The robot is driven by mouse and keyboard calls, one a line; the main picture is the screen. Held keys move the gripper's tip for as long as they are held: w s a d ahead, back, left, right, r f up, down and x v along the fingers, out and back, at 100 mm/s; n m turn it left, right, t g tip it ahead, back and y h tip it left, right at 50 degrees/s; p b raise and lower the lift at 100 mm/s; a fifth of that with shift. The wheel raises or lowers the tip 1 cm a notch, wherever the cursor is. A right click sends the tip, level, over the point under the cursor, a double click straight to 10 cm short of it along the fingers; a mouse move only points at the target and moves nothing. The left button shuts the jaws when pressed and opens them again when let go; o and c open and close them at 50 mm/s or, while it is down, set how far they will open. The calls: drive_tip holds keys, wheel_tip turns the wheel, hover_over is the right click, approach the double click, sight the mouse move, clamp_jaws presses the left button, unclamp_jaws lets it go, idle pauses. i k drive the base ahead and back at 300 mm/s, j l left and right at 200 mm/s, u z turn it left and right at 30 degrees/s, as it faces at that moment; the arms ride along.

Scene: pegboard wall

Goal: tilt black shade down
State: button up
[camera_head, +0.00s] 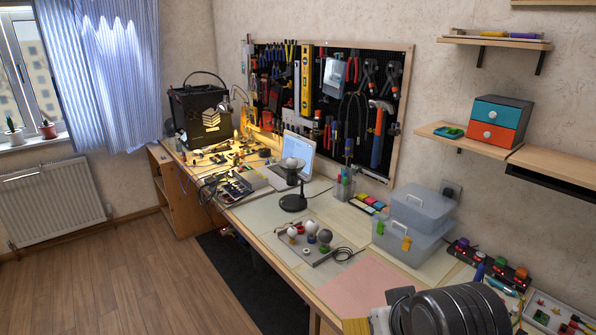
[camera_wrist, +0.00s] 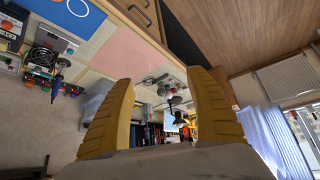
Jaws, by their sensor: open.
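A small black desk lamp stands on the desk in the head view, in front of the open laptop. Its black shade (camera_head: 293,178) sits above a round black base (camera_head: 292,203), with a pale rounded part showing at its top. The shade appears to face upward. In the wrist view my gripper (camera_wrist: 162,88) has its two yellow fingers wide apart with nothing between them. It is apart from the lamp. Small dark shapes show between the fingers at a distance; I cannot tell which is the shade.
A grey board with several knobs (camera_head: 312,246), a pen cup (camera_head: 344,188) and clear lidded boxes (camera_head: 407,240) stand near the lamp. The laptop (camera_head: 298,150) is behind it. A pegboard (camera_head: 335,110) of tools hangs behind. A pink sheet (camera_head: 357,290) lies clear at the front.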

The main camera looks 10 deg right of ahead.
sight(292, 181)
drive_tip(key=i+j, duration=0.1)
drive_tip(key=j, duration=0.3)
drive_tip(key=i+j, duration=0.6)
drive_tip(key=i, duration=0.2)
drive_tip(key=i+j+z, duration=0.1)
drive_tip(key=i+j, duration=0.5)
drive_tip(key=i, duration=0.2)
drive_tip(key=i+l, duration=0.2)
drive_tip(key=i, duration=0.15)
